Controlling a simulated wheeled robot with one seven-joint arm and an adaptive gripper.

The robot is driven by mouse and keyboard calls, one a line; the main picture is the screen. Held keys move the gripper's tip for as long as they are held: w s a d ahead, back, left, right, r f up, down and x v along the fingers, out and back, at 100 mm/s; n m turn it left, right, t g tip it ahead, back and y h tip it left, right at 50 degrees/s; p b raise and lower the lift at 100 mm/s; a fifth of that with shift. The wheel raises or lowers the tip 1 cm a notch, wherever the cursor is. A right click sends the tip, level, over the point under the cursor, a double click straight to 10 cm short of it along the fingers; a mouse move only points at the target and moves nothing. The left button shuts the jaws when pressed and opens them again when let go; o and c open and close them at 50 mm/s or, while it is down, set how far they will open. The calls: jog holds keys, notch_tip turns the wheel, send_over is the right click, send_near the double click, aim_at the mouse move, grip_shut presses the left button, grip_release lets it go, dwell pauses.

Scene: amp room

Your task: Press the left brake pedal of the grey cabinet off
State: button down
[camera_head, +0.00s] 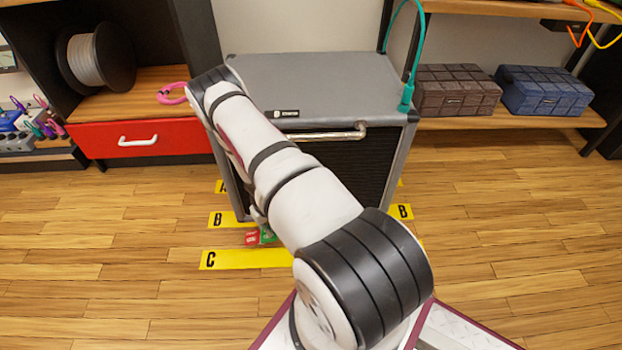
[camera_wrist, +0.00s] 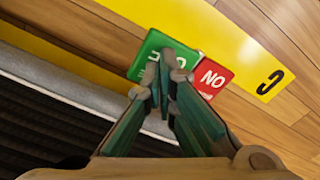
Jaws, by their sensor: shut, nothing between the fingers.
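The grey cabinet (camera_head: 320,85) stands on the floor with its dark mesh front facing me. At its front lower left is a small pedal with a red half (camera_head: 252,238) and a green half (camera_head: 268,235). In the head view my arm hides most of the gripper.
Yellow floor strips marked B (camera_head: 219,219) and C (camera_head: 235,260) lie by the cabinet. A metal handle bar (camera_head: 325,134) juts from its upper front. A red drawer (camera_head: 140,136) is at left; shelves with cases (camera_head: 455,92) are at right. Open wooden floor lies at both sides.

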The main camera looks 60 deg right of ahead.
jog(key=shift+f+b, duration=0.35)
jog(key=shift+f, duration=0.4)
dwell(0.3)
jog(key=shift+r+p, duration=1.7)
jog(key=shift+r, duration=1.85)
